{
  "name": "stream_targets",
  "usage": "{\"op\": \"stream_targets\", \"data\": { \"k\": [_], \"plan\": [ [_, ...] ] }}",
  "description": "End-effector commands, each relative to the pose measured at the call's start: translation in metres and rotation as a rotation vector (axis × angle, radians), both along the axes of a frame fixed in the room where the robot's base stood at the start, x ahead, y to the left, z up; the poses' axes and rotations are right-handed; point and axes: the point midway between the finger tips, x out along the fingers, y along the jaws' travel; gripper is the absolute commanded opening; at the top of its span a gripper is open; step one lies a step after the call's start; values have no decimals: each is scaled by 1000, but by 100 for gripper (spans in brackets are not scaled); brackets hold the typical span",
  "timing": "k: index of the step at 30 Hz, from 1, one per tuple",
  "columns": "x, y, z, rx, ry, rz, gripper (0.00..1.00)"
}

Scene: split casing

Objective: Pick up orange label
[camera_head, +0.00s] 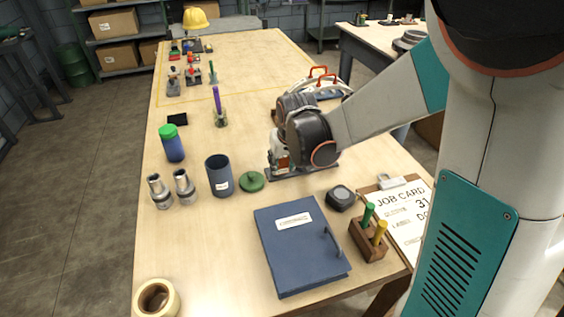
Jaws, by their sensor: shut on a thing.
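My gripper (281,158) is low over the dark flat base plate (306,173) in the middle of the table. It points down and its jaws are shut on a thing. The held thing is mostly hidden by the wrist and fingers. A small orange-red patch (284,166) shows at the fingertips, too small to identify for sure as the orange label. I cannot tell whether it touches the plate.
A green round lid (252,181), a dark blue cup (219,176) and a dark round gauge (341,198) stand close by. A blue binder (299,246) and a wooden block (367,240) are in front.

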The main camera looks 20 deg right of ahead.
Motion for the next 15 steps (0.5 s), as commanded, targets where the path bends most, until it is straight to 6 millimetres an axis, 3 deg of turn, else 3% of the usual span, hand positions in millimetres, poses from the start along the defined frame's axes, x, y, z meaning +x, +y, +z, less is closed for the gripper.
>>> {"op": "stream_targets", "data": {
  "k": [8,15],
  "plan": [
    [0,0,20,0,-1,0,8],
    [0,0,68,0,-1,0,8]
  ]
}}
